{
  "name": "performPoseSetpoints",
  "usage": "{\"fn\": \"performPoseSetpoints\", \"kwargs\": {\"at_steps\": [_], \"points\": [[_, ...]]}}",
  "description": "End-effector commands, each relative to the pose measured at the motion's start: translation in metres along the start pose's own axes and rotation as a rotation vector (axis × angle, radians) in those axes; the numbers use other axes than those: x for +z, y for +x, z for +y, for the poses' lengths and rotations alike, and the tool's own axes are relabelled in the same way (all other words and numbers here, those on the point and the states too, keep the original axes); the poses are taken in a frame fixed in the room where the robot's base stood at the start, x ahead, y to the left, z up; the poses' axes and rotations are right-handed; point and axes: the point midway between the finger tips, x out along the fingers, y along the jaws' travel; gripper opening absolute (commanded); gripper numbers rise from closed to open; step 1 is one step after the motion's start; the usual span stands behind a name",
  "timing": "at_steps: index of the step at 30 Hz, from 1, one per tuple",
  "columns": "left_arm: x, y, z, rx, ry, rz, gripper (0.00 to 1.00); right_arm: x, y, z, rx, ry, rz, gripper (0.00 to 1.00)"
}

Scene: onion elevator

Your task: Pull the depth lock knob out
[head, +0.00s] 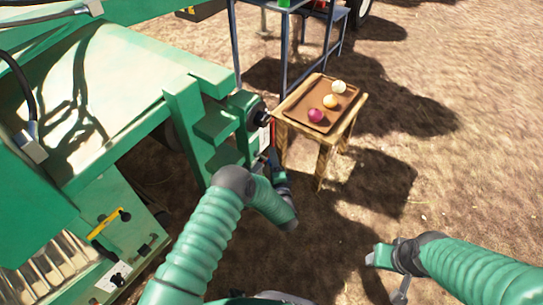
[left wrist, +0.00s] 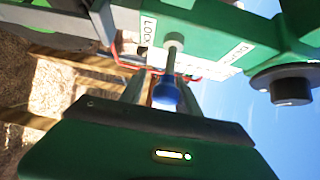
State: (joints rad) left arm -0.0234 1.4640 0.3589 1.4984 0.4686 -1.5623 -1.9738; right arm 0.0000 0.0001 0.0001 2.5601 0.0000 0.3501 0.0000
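The depth lock knob (left wrist: 166,95) has a blue end on a grey shaft that comes out of the green machine's white label plate, part of which reads "LOCK". In the left wrist view the two fingers of my left gripper (left wrist: 163,92) stand on either side of the blue end. A narrow gap seems to show beside it, so the fingers look open around it. In the head view my left gripper (head: 270,160) is beside the machine's right end, and the knob is too small to tell there. My right gripper (head: 391,271) is low at the right, away from the machine.
A black round knob (left wrist: 291,90) is on the machine to the right, and red wires run behind the lock shaft. A wooden table (head: 284,113) with a brown tray (head: 309,95) of onions stands close behind my left gripper. Open dirt ground lies to the right.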

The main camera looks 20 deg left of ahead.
Motion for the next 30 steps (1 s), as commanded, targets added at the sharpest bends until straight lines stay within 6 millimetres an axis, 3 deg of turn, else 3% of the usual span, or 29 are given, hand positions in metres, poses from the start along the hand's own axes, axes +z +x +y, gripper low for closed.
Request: {"fn": "performPoseSetpoints", "kwargs": {"at_steps": [3, 11, 14, 17, 27, 30], "points": [[-0.001, -0.001, 0.001, 0.002, 0.0, 0.003, 0.49, 0.0, 0.0, 0.0, 0.0, 0.0, 0.0, 0.55], [0.0, 0.0, -0.004, -0.007, -0.002, 0.0, 0.49, 0.0, -0.001, 0.0, 0.0, 0.0, 0.0, 0.55], [-0.002, -0.009, -0.006, -0.006, -0.001, 0.002, 0.49, -0.002, -0.007, 0.0, 0.0, 0.0, 0.0, 0.55], [-0.002, -0.029, -0.008, -0.004, 0.001, 0.004, 0.49, -0.004, -0.019, 0.0, 0.0, 0.0, 0.0, 0.55], [-0.002, -0.128, -0.005, -0.002, 0.003, 0.005, 0.49, -0.013, -0.055, 0.0, 0.0, 0.0, 0.0, 0.55], [-0.002, -0.149, -0.003, -0.002, 0.002, 0.004, 0.49, -0.014, -0.061, 0.0, 0.0, 0.0, 0.0, 0.55]]}}
